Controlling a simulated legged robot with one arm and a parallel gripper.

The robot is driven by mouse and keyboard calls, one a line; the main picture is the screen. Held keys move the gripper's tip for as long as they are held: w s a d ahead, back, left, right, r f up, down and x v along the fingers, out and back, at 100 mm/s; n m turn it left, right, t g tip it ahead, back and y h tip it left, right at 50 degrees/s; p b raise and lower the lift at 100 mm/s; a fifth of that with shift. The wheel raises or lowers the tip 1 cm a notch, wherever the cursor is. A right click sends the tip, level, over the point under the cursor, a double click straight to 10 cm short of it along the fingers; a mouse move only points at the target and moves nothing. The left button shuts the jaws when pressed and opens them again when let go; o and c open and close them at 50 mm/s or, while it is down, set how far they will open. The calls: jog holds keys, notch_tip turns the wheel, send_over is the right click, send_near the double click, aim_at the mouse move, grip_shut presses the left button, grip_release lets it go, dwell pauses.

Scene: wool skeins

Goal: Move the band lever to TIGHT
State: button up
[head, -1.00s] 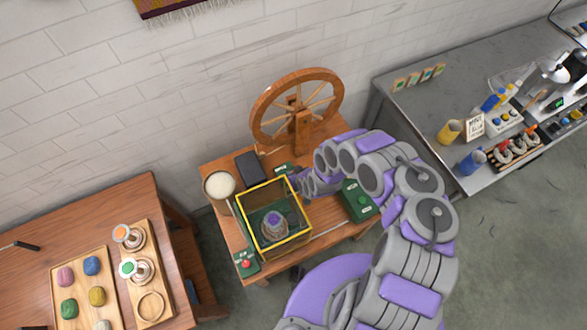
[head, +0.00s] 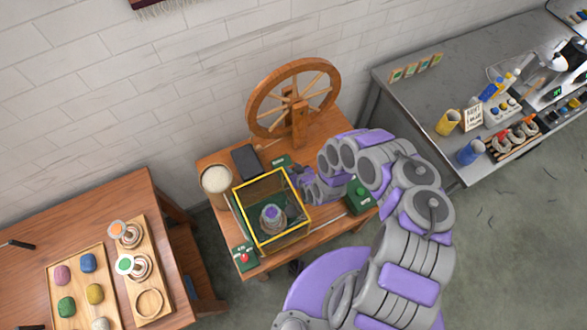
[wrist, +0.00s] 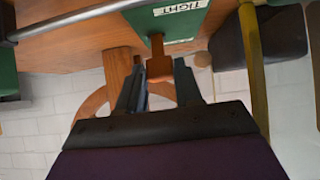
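The band lever (wrist: 158,62) is a short orange-brown handle hanging from a green housing (wrist: 180,24) with a white TIGHT label in the wrist view. My gripper (wrist: 159,72) is open, with one dark finger on each side of the lever's end; small gaps seem to show beside it. In the head view my gripper is largely hidden by my own arm, beside the yellow-framed box on the wooden table. The green housing (head: 281,161) shows partly behind that box; the lever cannot be made out there.
The yellow-framed clear box (head: 246,216) stands close left of my gripper, with a bobbin (head: 272,219) inside. A spinning wheel (head: 249,100) stands behind. A dark block (head: 246,161), a white-filled pot (head: 216,183) and a green box (head: 359,196) are nearby.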

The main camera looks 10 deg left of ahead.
jog(key=o, duration=0.4)
jog(key=shift+o, duration=0.2)
jog(key=p+v, duration=0.4)
jog(key=v, duration=1.3)
jog(key=shift+s, duration=0.15)
